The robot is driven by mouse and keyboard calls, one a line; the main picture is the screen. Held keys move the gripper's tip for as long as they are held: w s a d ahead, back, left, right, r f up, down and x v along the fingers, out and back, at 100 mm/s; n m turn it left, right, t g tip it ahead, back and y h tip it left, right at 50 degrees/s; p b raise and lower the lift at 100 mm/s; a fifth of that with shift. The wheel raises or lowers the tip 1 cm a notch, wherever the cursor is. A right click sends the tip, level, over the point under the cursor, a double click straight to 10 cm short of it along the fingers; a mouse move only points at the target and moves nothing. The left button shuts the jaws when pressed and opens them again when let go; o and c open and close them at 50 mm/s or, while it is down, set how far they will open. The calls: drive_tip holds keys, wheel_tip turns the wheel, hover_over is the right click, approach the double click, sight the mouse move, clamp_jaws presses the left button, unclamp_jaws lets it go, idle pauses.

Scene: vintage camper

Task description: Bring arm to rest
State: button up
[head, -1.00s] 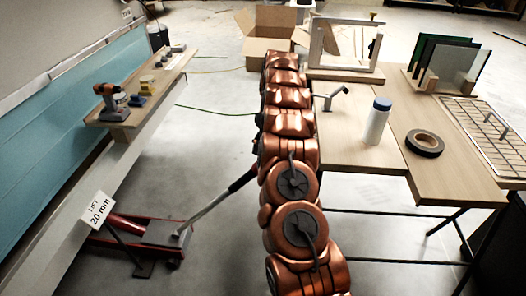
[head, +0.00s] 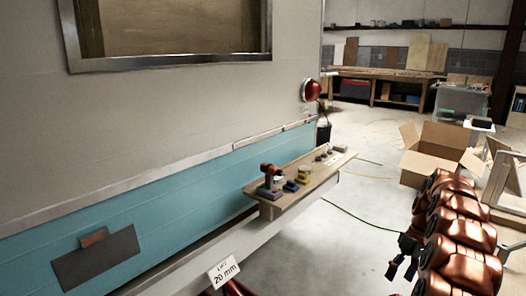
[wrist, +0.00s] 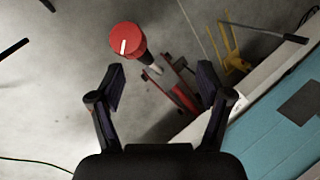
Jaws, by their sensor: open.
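My copper-coloured arm (head: 455,235) stands at the right edge of the head view. My dark gripper (head: 402,260) hangs beside it on its left, over the concrete floor. In the wrist view my gripper (wrist: 162,86) has its two fingers wide apart, with nothing held between them. Beyond the fingers are a red round-topped thing with a white mark (wrist: 125,38) and a red floor jack (wrist: 178,92), both apart from the fingers.
The teal camper side (head: 150,200) runs along the left. A wooden shelf (head: 325,168) on it carries a drill (head: 270,182) and small items. A "LIFT 20 mm" sign (head: 223,272) stands below. An open cardboard box (head: 430,150) sits on the floor beyond my arm. Floor between shelf and arm looks clear.

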drive_tip(key=s+a+r+h+p, duration=0.1)
drive_tip(key=s+a+r+p, duration=0.2)
drive_tip(key=s+a+r, duration=0.5)
drive_tip(key=s+a+r+h+p, duration=0.1)
drive_tip(key=s+a+r+p, duration=0.1)
drive_tip(key=s+a+r, duration=0.6)
drive_tip(key=s+a+r+m+h+p, duration=0.1)
drive_tip(key=s+a+r+p, duration=0.1)
drive_tip(key=s, duration=0.9)
drive_tip(key=s+a+r+m+p, duration=0.2)
drive_tip(key=s+a, duration=0.3)
drive_tip(key=s, duration=0.7)
drive_tip(key=shift+r+t+h+p, duration=0.4)
drive_tip(key=shift+r+p, duration=0.05)
drive_tip(key=shift+p, duration=0.35)
